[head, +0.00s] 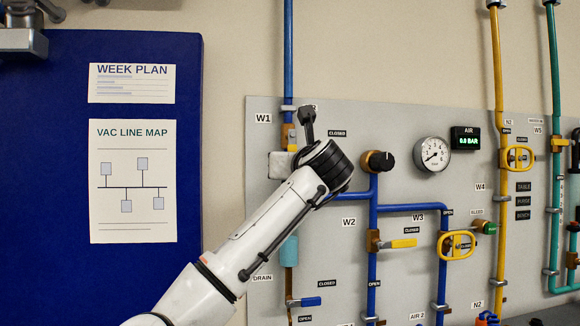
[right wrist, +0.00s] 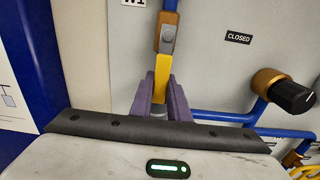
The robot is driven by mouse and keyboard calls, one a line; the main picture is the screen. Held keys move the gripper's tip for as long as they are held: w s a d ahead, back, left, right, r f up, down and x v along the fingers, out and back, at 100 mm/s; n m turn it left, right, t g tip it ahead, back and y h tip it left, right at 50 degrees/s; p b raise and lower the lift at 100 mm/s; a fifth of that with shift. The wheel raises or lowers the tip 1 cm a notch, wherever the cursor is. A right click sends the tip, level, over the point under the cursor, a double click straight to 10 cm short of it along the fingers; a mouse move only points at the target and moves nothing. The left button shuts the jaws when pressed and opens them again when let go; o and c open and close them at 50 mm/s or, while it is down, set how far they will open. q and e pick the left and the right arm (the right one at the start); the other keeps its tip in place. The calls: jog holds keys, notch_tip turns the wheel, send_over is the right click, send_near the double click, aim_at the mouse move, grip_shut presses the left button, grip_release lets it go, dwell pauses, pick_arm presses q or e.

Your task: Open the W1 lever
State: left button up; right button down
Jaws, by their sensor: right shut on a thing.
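The W1 valve (head: 288,136) sits on a vertical blue pipe at the panel's upper left, beside the W1 label (head: 263,118). In the right wrist view the yellow W1 lever (right wrist: 162,70) points down from the valve body (right wrist: 167,38), roughly in line with the pipe. The purple fingers of my right gripper (right wrist: 159,88) are shut on the lever's lower part. A CLOSED label (right wrist: 239,38) is to the valve's right, with the lever pointing away from it. My left gripper is not clearly in view.
A black knob (head: 379,162) and a gauge (head: 432,154) are right of my wrist. A blue board (head: 60,180) stands left. A grey metal object (head: 24,38) is at upper left.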

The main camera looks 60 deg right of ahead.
jog(key=c, duration=1.7)
grip_release()
jog(key=shift+a+r, duration=0.1)
jog(key=b+v, duration=0.1)
jog(key=v, duration=0.9)
jog(key=shift+s+a+b, duration=0.1)
jog(key=shift+b, duration=0.25)
